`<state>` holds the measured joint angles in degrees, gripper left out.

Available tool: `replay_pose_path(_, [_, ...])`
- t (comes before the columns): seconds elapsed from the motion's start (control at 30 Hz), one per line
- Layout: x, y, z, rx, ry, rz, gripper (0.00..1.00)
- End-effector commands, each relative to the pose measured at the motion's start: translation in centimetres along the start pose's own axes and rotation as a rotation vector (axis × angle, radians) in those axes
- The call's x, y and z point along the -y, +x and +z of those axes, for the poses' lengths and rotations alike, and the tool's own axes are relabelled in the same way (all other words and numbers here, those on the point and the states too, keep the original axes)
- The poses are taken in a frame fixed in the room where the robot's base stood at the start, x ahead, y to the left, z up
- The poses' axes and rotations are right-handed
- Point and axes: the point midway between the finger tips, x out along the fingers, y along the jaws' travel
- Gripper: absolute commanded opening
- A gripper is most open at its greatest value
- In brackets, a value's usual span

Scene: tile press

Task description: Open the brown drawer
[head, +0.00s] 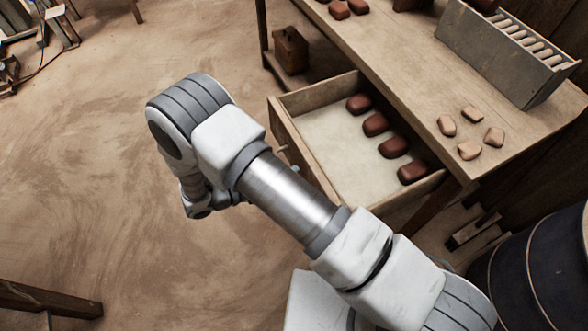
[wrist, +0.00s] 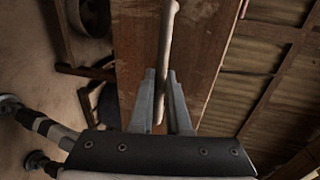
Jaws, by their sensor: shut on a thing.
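The brown drawer (head: 335,135) is pulled out from under the wooden table in the head view, its pale inside showing. Several reddish-brown rounded blocks (head: 376,124) lie in a row along its table side. In the wrist view the brown drawer front (wrist: 135,50) fills the middle, with a long light wooden handle (wrist: 167,40) across it. My gripper (wrist: 161,78) is shut on the handle near its lower end, one finger on each side. In the head view my arm hides the gripper and part of the drawer front.
The wooden table (head: 400,85) carries several pale tiles (head: 469,150) and a grey rack (head: 500,55). A small brown box (head: 291,50) stands below the table. A dark barrel (head: 540,265) is at lower right. The floor to the left is mostly clear.

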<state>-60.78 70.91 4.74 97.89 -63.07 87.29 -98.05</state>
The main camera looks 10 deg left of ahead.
Motion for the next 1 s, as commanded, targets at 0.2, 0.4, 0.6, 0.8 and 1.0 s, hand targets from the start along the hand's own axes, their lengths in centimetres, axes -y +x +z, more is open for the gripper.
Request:
replay_pose_path(0.2, [0.00, -0.08, 0.03, 0.000, 0.001, 0.001, 0.00])
replay_pose_path(0.4, [0.00, -0.06, 0.04, 0.000, 0.001, 0.001, 0.31])
replay_pose_path(0.6, [0.00, -0.03, 0.04, 0.000, 0.001, 0.000, 0.44])
replay_pose_path(0.8, [0.00, -0.02, 0.03, 0.000, 0.001, 0.000, 0.44])
replay_pose_path(1.0, [0.02, -0.36, 0.05, 0.001, 0.001, 0.001, 0.44])
